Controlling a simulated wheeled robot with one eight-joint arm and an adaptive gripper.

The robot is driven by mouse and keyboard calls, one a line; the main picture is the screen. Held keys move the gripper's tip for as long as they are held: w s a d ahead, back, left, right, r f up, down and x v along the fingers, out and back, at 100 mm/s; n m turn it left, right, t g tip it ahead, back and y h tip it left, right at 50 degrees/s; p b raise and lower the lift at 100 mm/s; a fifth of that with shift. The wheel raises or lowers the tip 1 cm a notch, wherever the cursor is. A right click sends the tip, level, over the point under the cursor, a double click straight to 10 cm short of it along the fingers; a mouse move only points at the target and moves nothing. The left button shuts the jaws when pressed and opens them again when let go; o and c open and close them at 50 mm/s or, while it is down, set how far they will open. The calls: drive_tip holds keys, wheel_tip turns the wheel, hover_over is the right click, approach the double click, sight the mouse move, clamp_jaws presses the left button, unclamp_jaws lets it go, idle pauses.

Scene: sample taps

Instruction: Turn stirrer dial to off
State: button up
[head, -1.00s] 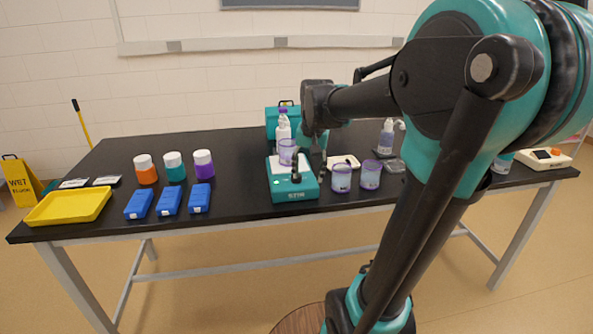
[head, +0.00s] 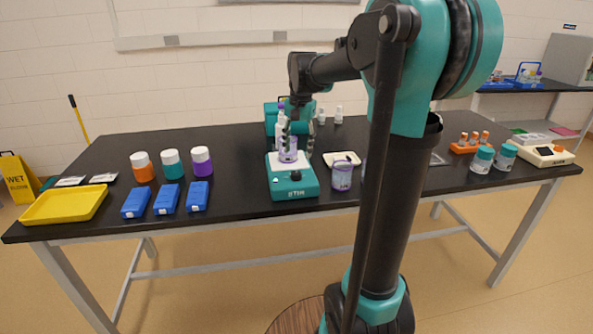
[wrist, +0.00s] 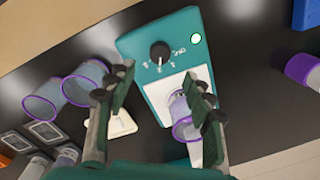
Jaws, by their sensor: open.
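The stirrer (head: 305,187) is a teal box with a white top plate, near the front middle of the black table. Its black dial (wrist: 159,52) is on the front face, with small marks around it that I cannot read clearly; the dial also shows in the head view (head: 296,175). A clear purple-rimmed beaker (head: 288,152) stands on the plate. My gripper (wrist: 157,80) is open and empty above the stirrer, its fingers apart from the dial. In the wrist view the right finger partly covers the beaker. The dial's exact setting is too small to tell.
Another purple-rimmed beaker (head: 342,177) stands close right of the stirrer. A white bottle (head: 281,132) is behind it. Blue boxes (head: 166,200) and capped jars (head: 172,164) stand to the left, with a yellow tray (head: 64,205) beyond. The table's front edge is close to the stirrer.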

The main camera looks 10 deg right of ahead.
sight(296, 172)
wheel_tip(296, 172, down, 8)
drive_tip(key=shift+w+a+f, duration=0.1)
drive_tip(key=shift+a+f, duration=0.05)
drive_tip(key=shift+f, duration=0.1)
drive_tip(key=shift+c, duration=0.3)
drive_tip(key=c, duration=1.1)
